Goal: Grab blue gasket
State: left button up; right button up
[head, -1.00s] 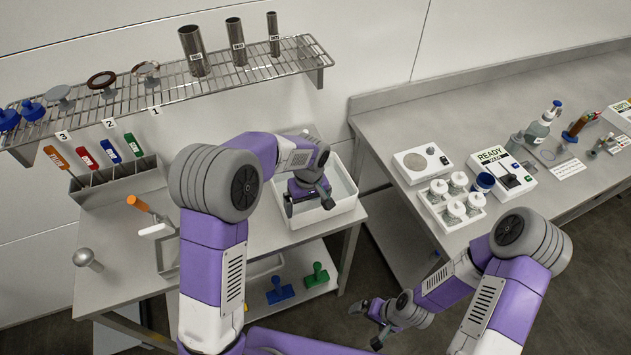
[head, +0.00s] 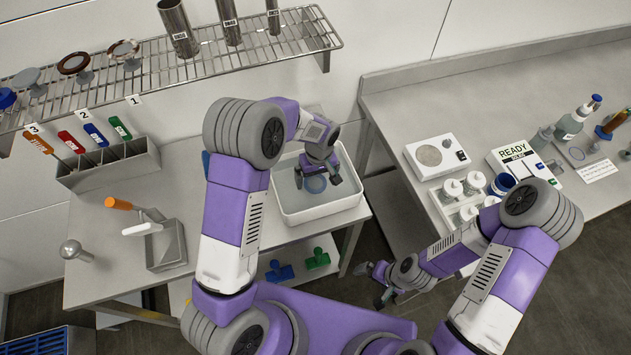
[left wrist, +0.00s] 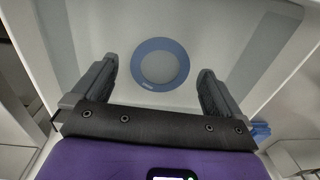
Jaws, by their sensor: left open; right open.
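The blue gasket is a flat ring. In the left wrist view the blue gasket (left wrist: 160,42) lies on the floor of the white tub, ahead of and between my open fingers. My right gripper (head: 372,287) is open and empty, low in front of the side bench.
A wire shelf (head: 200,70) with metal cylinders and gaskets on stands runs above the table. A tool holder (head: 110,165) with coloured handles stands at the left. The right bench (head: 400,110) carries a balance, white jars and bottles.

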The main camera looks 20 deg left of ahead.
pick_arm(q)
jog(key=shift+f, duration=0.35)
jog(key=shift+s, duration=0.1)
jog(key=shift+f+b, duration=0.25)
jog(key=shift+b, duration=0.05)
dwell(0.3)
jog(key=c, duration=1)
